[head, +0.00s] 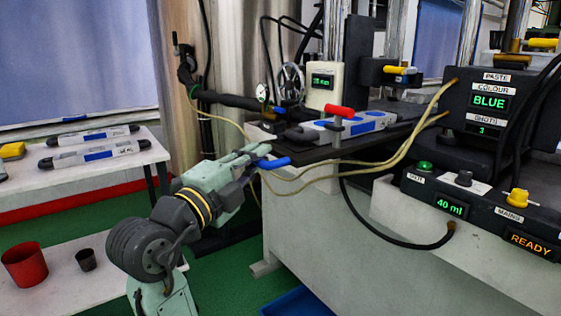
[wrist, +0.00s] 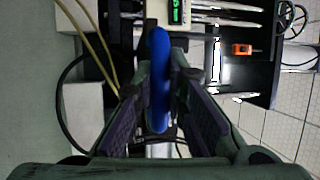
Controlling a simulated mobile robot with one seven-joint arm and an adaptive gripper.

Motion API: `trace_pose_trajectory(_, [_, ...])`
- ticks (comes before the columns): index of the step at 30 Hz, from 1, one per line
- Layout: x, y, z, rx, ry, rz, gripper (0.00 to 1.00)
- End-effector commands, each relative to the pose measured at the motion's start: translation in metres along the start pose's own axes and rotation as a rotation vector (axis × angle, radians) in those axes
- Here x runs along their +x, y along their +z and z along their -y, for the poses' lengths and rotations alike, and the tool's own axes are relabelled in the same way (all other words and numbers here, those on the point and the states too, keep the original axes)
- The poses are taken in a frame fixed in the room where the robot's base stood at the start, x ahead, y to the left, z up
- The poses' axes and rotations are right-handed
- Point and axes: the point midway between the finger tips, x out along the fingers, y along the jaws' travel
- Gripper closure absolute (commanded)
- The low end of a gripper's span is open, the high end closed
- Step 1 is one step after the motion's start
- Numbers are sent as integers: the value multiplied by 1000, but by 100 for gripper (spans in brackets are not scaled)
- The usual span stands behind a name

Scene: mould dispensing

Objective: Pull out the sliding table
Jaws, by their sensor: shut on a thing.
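The sliding table (head: 308,155) is a dark flat plate at the press in the head view. A blue handle (head: 275,162) sticks out at its front left edge. A grey and blue mould (head: 370,122) lies on the table beside a red-handled clamp (head: 341,112). My gripper (head: 260,154) reaches up from the lower left and is shut on the blue handle. In the wrist view the blue handle (wrist: 159,85) stands upright between my two fingers. The exact contact is partly hidden.
Tan hoses (head: 320,175) loop just right of my gripper, and a black hose (head: 365,225) hangs below. The control console (head: 470,205) is at the right. A white side table (head: 100,160) with two more moulds is at the left, above a red cup (head: 25,265).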

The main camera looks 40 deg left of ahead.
Motion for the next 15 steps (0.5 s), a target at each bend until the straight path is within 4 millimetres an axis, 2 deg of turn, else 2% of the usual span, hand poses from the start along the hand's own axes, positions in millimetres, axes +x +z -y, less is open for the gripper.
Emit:
trace_pose_trajectory(6, [-19,8,2,-2,2,1,100])
trace_pose_trajectory(15, [-23,10,4,-3,2,0,100])
